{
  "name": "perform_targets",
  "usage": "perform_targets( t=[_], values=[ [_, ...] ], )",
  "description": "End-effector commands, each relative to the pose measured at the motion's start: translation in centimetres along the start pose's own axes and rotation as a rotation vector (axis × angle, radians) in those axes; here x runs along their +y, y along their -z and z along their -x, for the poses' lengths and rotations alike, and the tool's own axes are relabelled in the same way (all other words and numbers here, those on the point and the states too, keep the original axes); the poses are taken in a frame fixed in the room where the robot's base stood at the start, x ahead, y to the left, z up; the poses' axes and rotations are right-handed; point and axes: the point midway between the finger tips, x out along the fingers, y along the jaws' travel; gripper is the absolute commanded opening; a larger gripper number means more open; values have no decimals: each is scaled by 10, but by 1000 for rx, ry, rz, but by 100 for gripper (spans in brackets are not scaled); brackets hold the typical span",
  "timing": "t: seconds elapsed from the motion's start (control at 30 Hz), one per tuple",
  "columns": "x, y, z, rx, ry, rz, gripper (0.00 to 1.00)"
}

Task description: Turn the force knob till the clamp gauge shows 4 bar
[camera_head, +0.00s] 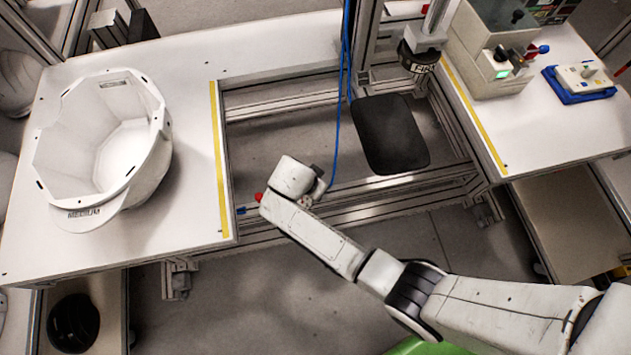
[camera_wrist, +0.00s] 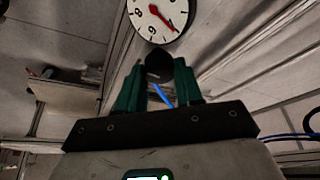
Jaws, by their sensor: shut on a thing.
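In the wrist view, my gripper (camera_wrist: 158,82) has two dark green fingers shut on a dark round knob (camera_wrist: 159,66). The finger tips touch its sides. Just beyond the knob is the round white gauge (camera_wrist: 145,20) with black numbers, cut off by the top edge. Its red needle slants toward the lower right of the dial; I cannot read the exact value. In the head view, my arm reaches to the frame between the tables; my fingers, the knob and the gauge face are hidden there.
A white helmet shell (camera_head: 95,150) lies open side up on the left table (camera_head: 190,190). A control box (camera_head: 497,60) and a blue tray (camera_head: 580,92) stand on the right table. A blue hose (camera_head: 338,115) runs down near my wrist. A black pad (camera_head: 391,133) lies in the frame.

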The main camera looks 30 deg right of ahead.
Motion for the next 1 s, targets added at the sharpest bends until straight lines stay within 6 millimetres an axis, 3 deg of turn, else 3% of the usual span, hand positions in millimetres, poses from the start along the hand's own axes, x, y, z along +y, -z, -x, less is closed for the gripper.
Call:
perform_targets(
  t=[0.3, 0.8, 0.83, 1.0],
  values=[
    [1, 0, 0, 0, 40, 96, 5],
    [0, 0, 0, -1, 47, 110, 5],
    [0, 0, 0, -1, 47, 110, 37],
    [0, 0, 0, -1, 46, 110, 54]
  ],
)
